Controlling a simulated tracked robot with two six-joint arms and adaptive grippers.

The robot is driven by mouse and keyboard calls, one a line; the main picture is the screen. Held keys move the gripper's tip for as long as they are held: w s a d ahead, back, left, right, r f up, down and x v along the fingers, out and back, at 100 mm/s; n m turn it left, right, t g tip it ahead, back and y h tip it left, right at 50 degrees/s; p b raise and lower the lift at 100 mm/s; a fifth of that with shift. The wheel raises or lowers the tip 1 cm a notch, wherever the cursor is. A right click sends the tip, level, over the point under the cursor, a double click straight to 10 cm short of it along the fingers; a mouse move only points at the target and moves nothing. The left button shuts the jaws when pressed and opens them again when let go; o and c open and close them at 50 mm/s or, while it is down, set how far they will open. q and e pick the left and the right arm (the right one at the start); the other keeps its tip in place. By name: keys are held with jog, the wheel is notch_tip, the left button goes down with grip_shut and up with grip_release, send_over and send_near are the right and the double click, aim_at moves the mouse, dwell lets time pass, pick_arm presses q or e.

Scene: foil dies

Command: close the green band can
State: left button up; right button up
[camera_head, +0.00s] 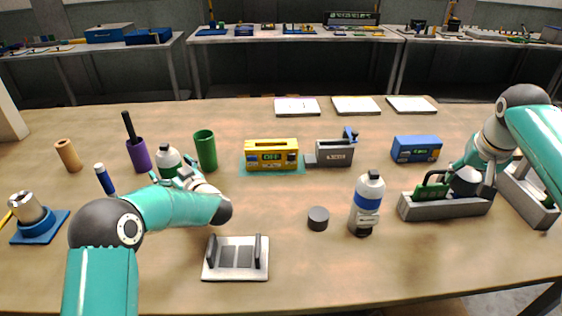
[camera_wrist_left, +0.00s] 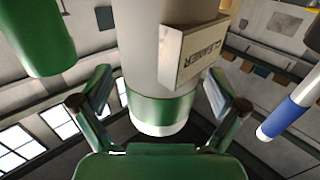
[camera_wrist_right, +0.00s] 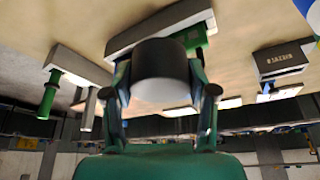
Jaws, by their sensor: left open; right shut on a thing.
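The green band can (camera_head: 167,158) is white with a green band and stands at the left of the table, partly hidden by my left arm. In the left wrist view the can (camera_wrist_left: 163,106) has a label reading CLEANER and lies between the spread fingers. My left gripper (camera_head: 184,177) is open at the can; I cannot tell if a finger touches it. My right gripper (camera_head: 470,184) is shut on a dark round cap above the grey tray at the right. The dark cap (camera_wrist_right: 161,66) shows a pale end face in the right wrist view.
A green cup (camera_head: 205,150) and a purple cup (camera_head: 138,155) stand near the can. A blue band can (camera_head: 367,203) and a dark puck (camera_head: 318,218) stand mid-table. The grey tray (camera_head: 445,208) holds a green tool. A white rack (camera_head: 236,272) is in front.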

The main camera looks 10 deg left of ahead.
dwell(0.3)
pick_arm(q)
jog(key=c, duration=1.7)
jog(key=shift+r, duration=0.1)
notch_tip(320, 180, up, 20)
jog(key=shift+a+p, duration=0.1)
jog(key=shift+p, duration=0.2)
jog(key=o, duration=0.9)
grip_shut()
